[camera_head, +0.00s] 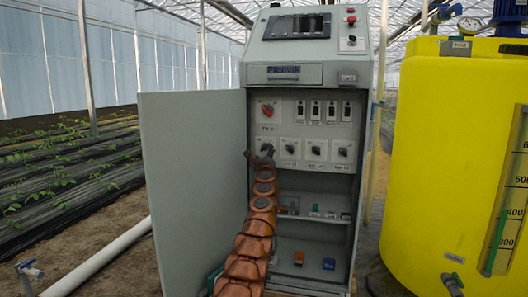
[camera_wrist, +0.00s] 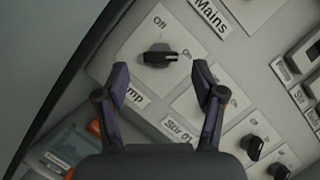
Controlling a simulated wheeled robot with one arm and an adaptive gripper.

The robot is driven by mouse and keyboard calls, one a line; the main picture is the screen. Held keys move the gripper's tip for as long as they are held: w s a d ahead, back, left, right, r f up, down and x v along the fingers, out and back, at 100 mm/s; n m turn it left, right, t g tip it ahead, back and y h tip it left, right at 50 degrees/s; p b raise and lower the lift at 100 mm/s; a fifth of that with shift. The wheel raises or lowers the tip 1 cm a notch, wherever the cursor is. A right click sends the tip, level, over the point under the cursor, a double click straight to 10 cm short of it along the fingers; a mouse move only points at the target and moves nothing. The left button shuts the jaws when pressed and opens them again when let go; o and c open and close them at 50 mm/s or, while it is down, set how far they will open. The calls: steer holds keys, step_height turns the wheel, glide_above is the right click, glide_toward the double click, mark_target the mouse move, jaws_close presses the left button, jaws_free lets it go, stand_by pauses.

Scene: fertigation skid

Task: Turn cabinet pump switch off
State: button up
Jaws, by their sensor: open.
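The label under the knob, ending "mp", is partly covered by a finger.
The red mains switch (camera_head: 267,110) is just above. Neighbouring black stirrer knobs (camera_wrist: 252,146) sit close by on the same panel. The open cabinet door (camera_head: 192,190) stands to the left. A yellow tank (camera_head: 445,160) stands to the right.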

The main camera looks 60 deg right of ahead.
mark_target(264, 148)
steer(key=shift+p+x, duration=0.45)
steer(key=shift+x, duration=0.7)
steer(key=shift+w+d+r, duration=0.15)
steer(key=shift+w+d, duration=0.05)
steer(key=shift+d, duration=0.1)
steer(key=c, duration=1.1)
